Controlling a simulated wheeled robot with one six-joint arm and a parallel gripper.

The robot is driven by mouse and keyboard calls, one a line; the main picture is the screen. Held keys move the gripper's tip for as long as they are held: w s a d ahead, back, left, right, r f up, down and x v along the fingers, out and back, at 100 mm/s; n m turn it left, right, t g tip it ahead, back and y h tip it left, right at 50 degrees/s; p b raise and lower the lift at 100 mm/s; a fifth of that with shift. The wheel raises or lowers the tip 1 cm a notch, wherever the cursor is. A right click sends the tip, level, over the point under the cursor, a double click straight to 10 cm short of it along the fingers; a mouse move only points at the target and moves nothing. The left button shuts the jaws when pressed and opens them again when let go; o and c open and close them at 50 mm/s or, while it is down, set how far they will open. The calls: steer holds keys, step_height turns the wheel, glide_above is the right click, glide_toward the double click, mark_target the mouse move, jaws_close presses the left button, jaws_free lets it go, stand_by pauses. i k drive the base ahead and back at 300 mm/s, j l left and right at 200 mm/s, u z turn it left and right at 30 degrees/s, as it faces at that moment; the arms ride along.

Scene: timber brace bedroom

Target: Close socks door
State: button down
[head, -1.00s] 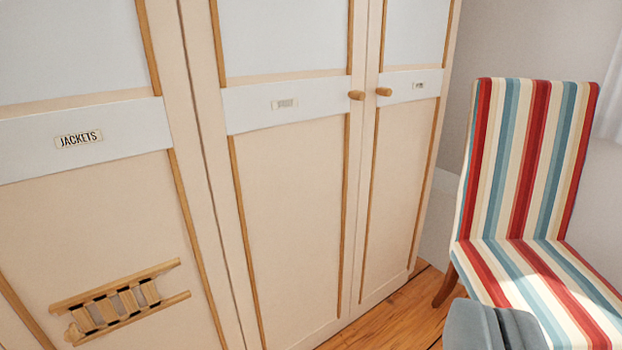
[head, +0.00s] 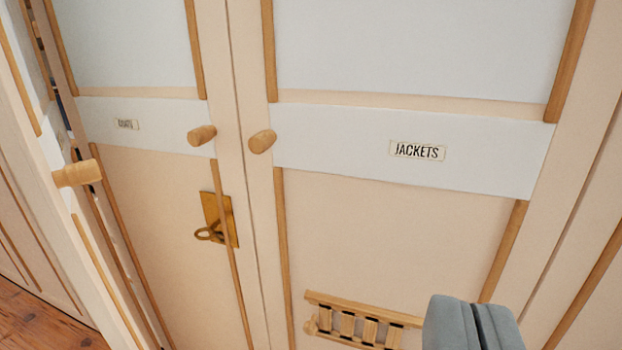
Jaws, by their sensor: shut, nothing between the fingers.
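No label reading "socks" is legible. At the left edge, a cream door (head: 60,190) with a wooden knob (head: 78,174) stands out from the wardrobe front, with a dark gap beside it. I cannot tell whether it is the socks door. The JACKETS door (head: 400,230) fills the right of the view and looks closed. My gripper (head: 474,322) is shut and empty at the lower right, in front of the JACKETS door.
Knobs (head: 201,135) and (head: 262,141) project from the two closed doors. A brass latch plate (head: 219,219) and a small wooden ladder-like piece (head: 360,320) sit lower down. Wooden floor (head: 45,320) shows at the lower left.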

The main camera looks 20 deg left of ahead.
mark_target(36, 145)
steer(key=i+l+u, duration=0.15)
steer(key=u, duration=0.3)
steer(key=i+l+u, duration=0.1)
steer(key=l+u, duration=0.2)
steer(key=u, duration=0.2)
steer(key=i+l+u, duration=0.1)
steer(key=l+u, duration=0.15)
steer(key=u, duration=0.2)
steer(key=l+u, duration=0.3)
steer(key=u, duration=0.15)
steer(key=l+u, duration=0.3)
steer(key=l, duration=0.15)
steer(key=l+u, duration=0.3)
steer(key=l, duration=0.2)
